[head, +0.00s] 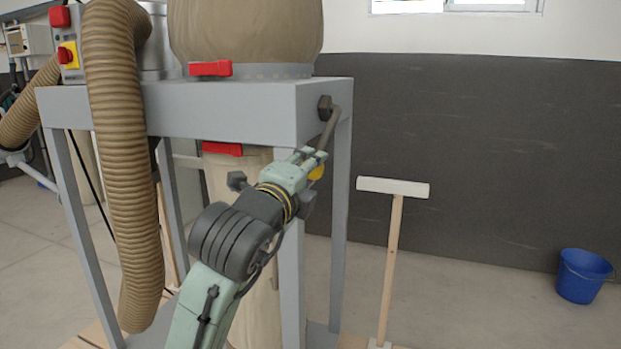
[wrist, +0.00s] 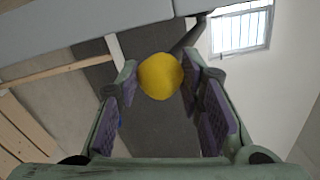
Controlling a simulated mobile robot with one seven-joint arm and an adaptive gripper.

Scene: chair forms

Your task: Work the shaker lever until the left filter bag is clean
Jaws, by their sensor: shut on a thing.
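The shaker lever (head: 330,128) is a dark rod on a pivot at the right end of the grey frame's top beam. It hangs down, tilted slightly left, to a yellow knob (head: 317,172). My gripper (head: 312,160) is shut on the yellow knob, which also shows between the padded fingers in the wrist view (wrist: 160,76). A tan filter bag (head: 245,30) bulges above the frame, its top cut off by the picture's edge. I cannot tell how clean it is. A paler bag (head: 228,180) hangs below, partly hidden by my arm.
A ribbed tan hose (head: 110,150) hangs at the frame's left front. The grey frame (head: 200,108) stands close around my arm. A wooden T-shaped tool (head: 393,190) stands to the right, and a blue bucket (head: 583,278) is on the floor farther right. Open floor lies between them.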

